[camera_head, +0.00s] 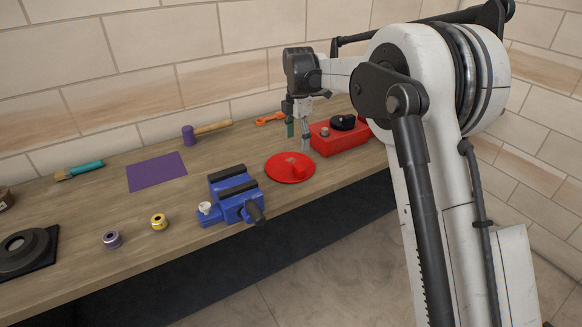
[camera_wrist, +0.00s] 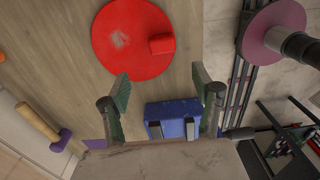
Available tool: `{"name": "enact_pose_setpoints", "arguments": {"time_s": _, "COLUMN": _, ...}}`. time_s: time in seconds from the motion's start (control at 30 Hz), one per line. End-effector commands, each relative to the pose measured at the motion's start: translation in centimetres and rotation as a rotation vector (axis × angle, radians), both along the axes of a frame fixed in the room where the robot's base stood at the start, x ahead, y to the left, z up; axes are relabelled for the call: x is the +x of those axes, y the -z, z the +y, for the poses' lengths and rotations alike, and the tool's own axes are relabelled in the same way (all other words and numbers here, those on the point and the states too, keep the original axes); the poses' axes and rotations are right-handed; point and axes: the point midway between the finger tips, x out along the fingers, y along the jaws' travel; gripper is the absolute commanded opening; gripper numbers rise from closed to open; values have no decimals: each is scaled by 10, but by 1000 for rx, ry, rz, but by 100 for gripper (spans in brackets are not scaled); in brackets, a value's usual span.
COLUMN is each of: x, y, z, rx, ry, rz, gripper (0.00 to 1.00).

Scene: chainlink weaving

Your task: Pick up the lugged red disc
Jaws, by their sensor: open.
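The red disc (camera_head: 283,173) lies flat on the wooden bench, with a raised red block-shaped lug (camera_head: 298,165) on its top. In the wrist view the disc (camera_wrist: 118,35) is at the top, with its lug (camera_wrist: 162,44) towards its right edge. My gripper (camera_head: 298,133) is above the bench just behind the disc, its fingers pointing down. In the wrist view the gripper (camera_wrist: 160,86) is open and empty, its two green-padded fingers apart. The disc lies beyond the fingertips, not between them.
A red box (camera_head: 340,140) with a dark round top stands right of the disc. A blue vise (camera_head: 236,196) stands at its front left. A purple mat (camera_head: 156,171), a mallet (camera_head: 205,130) and two small spools (camera_head: 159,222) lie further left. The tiled wall (camera_head: 150,55) is behind.

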Motion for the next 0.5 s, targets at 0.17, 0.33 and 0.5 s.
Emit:
{"name": "enact_pose_setpoints", "arguments": {"time_s": 0.17, "x": 0, "y": 34, "z": 0, "rx": 1, "ry": 1, "rz": -1, "gripper": 62}}
{"name": "enact_pose_setpoints", "arguments": {"time_s": 0.33, "x": 0, "y": 59, "z": -1, "rx": 1, "ry": 2, "rz": -1, "gripper": 62}}
{"name": "enact_pose_setpoints", "arguments": {"time_s": 0.5, "x": 0, "y": 71, "z": -1, "rx": 1, "ry": 2, "rz": -1, "gripper": 62}}
